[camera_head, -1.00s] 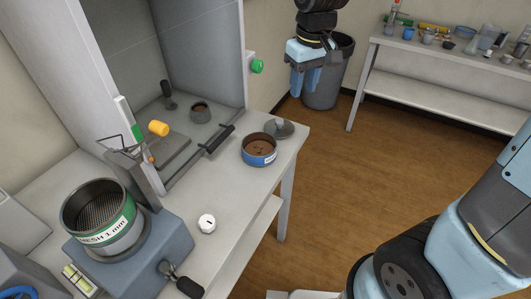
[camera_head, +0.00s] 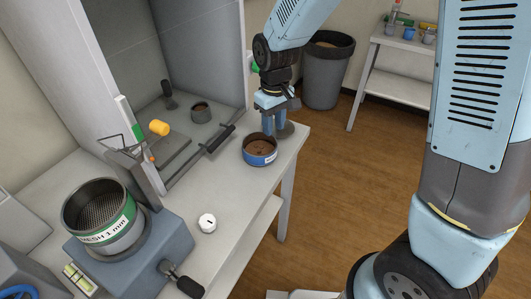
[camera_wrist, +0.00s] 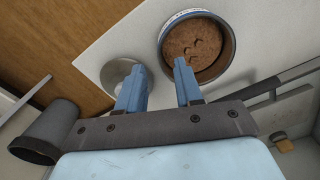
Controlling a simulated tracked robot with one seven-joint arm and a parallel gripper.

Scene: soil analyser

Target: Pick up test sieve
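The test sieve (camera_head: 103,219) is a round metal sieve with a green-and-white label reading "MESH 1 mm". It sits upright on the grey-blue machine at the lower left of the head view, and its mesh inside shows. My gripper (camera_head: 274,122) is far from it, pointing down at the table's far right corner. It is open and empty. In the wrist view, the right finger of my gripper (camera_wrist: 160,70) overlaps the near rim of a blue-labelled round pan of brown soil (camera_wrist: 193,50); whether it touches cannot be told. The left finger overlaps a grey disc (camera_wrist: 118,73).
The soil pan (camera_head: 259,155) stands on the white table (camera_head: 236,200). A white knob (camera_head: 207,223) stands near the sieve machine (camera_head: 135,260). An open cabinet (camera_head: 198,60) rises behind, with a small cup (camera_head: 200,113) inside. A bin (camera_head: 327,72) stands on the floor beyond.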

